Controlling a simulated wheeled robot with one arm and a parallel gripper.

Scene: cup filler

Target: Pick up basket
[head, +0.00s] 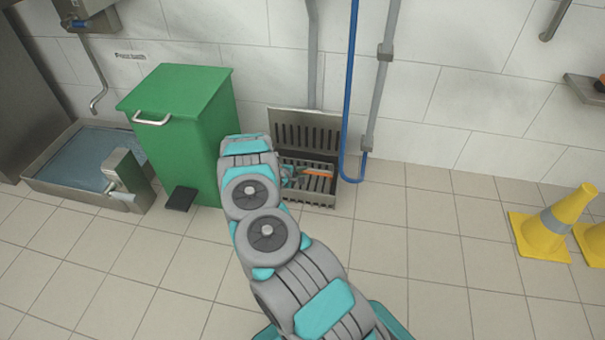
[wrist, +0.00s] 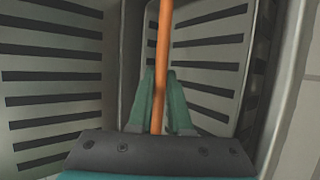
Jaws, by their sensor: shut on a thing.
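The basket (head: 322,197) is a grey metal slotted box on the floor against the wall, with an orange handle (head: 318,175). My gripper (head: 290,172) reaches into it from the left, its tips partly hidden by my arm in the head view. In the wrist view, the teal fingers (wrist: 160,100) are shut on the orange handle (wrist: 163,45), which runs between them. The slotted basket walls (wrist: 210,70) surround the fingers. Whether the basket touches the floor is hard to tell.
A green bin (head: 185,120) stands close left of the basket. A blue pipe (head: 350,90) and a grey pipe run down the wall just right of it. A low basin (head: 70,160) is at the far left. Yellow cones (head: 556,225) stand far right. The tiled floor between is clear.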

